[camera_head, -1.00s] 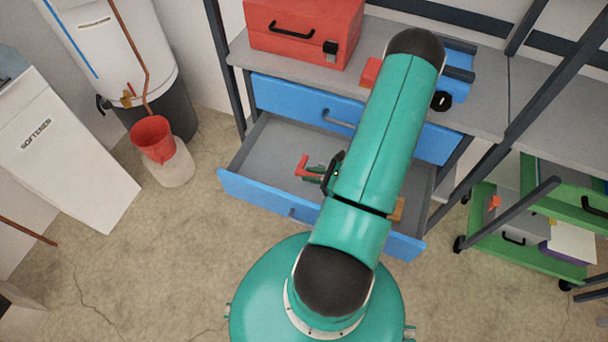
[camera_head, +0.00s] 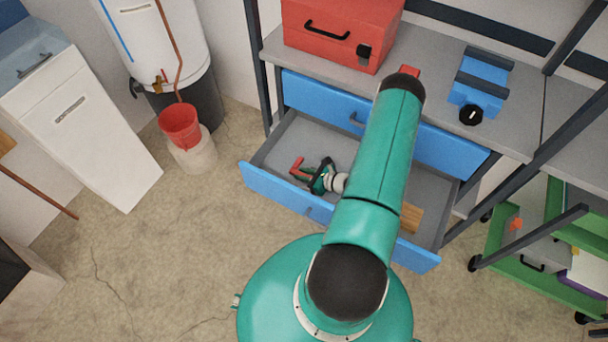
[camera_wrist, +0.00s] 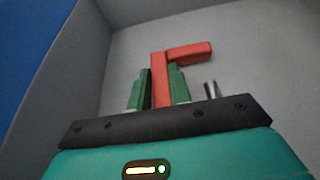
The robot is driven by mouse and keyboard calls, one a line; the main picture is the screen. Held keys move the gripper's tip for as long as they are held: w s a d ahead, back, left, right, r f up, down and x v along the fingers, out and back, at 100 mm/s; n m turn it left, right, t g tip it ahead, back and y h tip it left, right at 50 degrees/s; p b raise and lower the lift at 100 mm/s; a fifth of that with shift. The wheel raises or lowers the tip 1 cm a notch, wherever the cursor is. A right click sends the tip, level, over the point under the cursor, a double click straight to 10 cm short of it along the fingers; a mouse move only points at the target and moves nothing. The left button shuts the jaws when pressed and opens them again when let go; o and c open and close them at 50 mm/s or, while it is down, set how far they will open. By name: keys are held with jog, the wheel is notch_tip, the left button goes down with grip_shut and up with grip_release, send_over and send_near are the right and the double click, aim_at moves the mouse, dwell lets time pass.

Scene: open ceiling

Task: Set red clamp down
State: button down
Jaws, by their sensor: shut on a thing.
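The red clamp (camera_head: 297,169) is at the left part of the open drawer (camera_head: 262,186), a grey tray with a blue front. My gripper (camera_wrist: 159,92) is shut on the red clamp (camera_wrist: 187,53), with a green finger on each side of its upright bar. The clamp's arm points right in the wrist view, in front of the grey drawer floor and walls. My gripper also shows in the head view (camera_head: 311,175), inside the drawer's outline. Whether the clamp touches the drawer floor I cannot tell.
A wooden block (camera_head: 411,217) lies in the drawer's right part, partly behind my arm. A closed blue drawer (camera_head: 440,146) is above. A red toolbox (camera_head: 340,32) and a blue vise (camera_head: 480,82) stand on the grey bench top.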

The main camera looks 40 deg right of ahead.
jog(key=shift+f, duration=0.2)
jog(key=c, duration=1.3)
grip_release()
jog(key=shift+r, duration=0.1)
jog(key=v, duration=1.2)
jog(key=w+a+r+n+g+y, duration=0.1)
jog(key=w+a+r+n+g, duration=0.2)
jog(key=a+r+n, duration=0.45)
jog(key=w+a+r+n+g+y, duration=0.2)
jog(key=w+r+n+g, duration=0.15)
jog(key=r, duration=0.75)
jog(key=w+a+r+n+g+y, duration=0.1)
jog(key=w+a+r+n+g, duration=0.2)
jog(key=a+r+n, duration=0.45)
jog(key=s+a+r+n+h, duration=0.3)
jog(key=a+r+n, duration=0.1)
jog(key=r, duration=0.4)
jog(key=s+a+r+n+t+h, duration=0.1)
jog(key=s+a+r+n, duration=0.3)
jog(key=r, duration=0.4)
jog(key=s+a+r+n+t+h, duration=0.1)
jog(key=s+a+r+n+h, duration=0.3)
jog(key=r, duration=0.4)
jog(key=shift+a+n+h, duration=0.1)
jog(key=shift+n+h, duration=0.2)
jog(key=shift+n, duration=0.45)
